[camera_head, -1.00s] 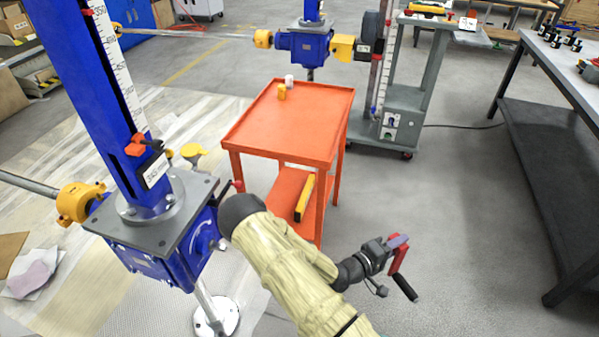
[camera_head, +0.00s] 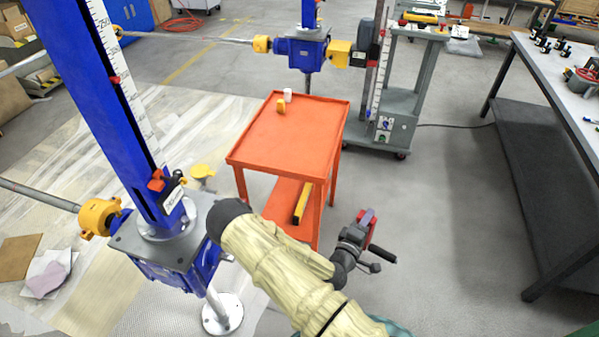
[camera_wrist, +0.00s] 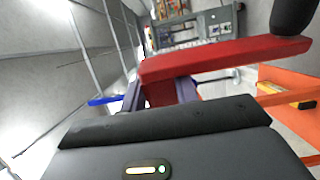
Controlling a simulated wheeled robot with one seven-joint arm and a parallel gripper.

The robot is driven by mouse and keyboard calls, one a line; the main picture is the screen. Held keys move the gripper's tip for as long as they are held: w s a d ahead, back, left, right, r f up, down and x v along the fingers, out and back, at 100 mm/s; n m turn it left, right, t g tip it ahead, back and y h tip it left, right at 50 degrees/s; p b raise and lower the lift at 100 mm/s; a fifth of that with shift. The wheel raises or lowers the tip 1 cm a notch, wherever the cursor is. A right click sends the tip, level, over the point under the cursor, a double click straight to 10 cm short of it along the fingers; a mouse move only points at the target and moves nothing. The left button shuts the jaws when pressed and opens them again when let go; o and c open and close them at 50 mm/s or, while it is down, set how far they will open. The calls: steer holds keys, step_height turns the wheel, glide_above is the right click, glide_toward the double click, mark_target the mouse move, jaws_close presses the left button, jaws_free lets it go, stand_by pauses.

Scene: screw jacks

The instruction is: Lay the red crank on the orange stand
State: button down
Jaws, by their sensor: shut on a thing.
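My gripper (camera_head: 362,219) is shut on the red crank (camera_head: 373,231) and holds it in the air, to the right of the orange stand and nearer the camera. The crank's black handle (camera_head: 382,254) sticks out to the right. In the wrist view the red crank arm (camera_wrist: 225,59) lies across the jaws, with its black handle (camera_wrist: 293,14) at the upper right. The orange stand (camera_head: 290,136) is a small two-level trolley with a rimmed top. Its edge also shows at the right of the wrist view (camera_wrist: 298,82).
A blue screw jack (camera_head: 160,250) stands left, a dark workbench (camera_head: 540,150) right.

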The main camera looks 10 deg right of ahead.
steer(key=a+r+n+t+y+p, duration=0.4)
steer(key=a+r+n+y+p, duration=0.4)
steer(key=p, duration=1.1)
steer(key=a+r+y, duration=0.4)
steer(key=r, duration=0.1)
steer(key=shift+w+a+r+t, duration=0.3)
steer(key=shift+w+a, duration=0.05)
steer(key=shift+d, duration=0.1)
